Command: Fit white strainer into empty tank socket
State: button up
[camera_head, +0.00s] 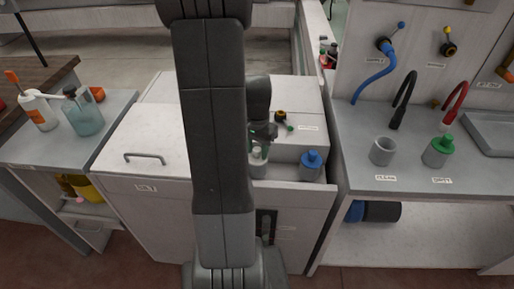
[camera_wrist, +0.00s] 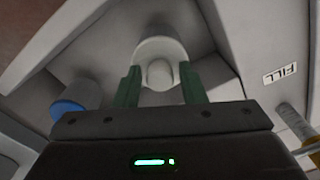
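The white strainer (camera_wrist: 160,75) sits at the mouth of a grey tank socket, its pale knob between my fingers in the wrist view. In the head view the strainer (camera_head: 257,153) shows as a small pale shape over the grey socket (camera_head: 257,170), partly behind my arm. Its exact depth in the socket is hard to tell. My gripper (camera_wrist: 160,88) has its two green fingers apart, one each side of the knob, with a narrow gap visible on both sides. The gripper (camera_head: 262,134) is partly hidden by my arm in the head view.
A blue-capped socket (camera_head: 311,161) stands right of the white one in the tank recess. On the right counter are an empty grey cup (camera_head: 382,152) and a green-topped cup (camera_head: 438,150). Bottles (camera_head: 84,115) stand on the left bench. A FILL label (camera_wrist: 281,73) is nearby.

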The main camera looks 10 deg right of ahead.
jog(key=shift+o, duration=0.9)
notch_tip(320, 180, up, 14)
jog(key=shift+p, duration=0.4)
jog(key=shift+f, duration=0.15)
notch_tip(320, 180, down, 14)
jog(key=shift+r+b, duration=0.1)
jog(key=shift+b, duration=0.3)
jog(key=shift+r, duration=0.3)
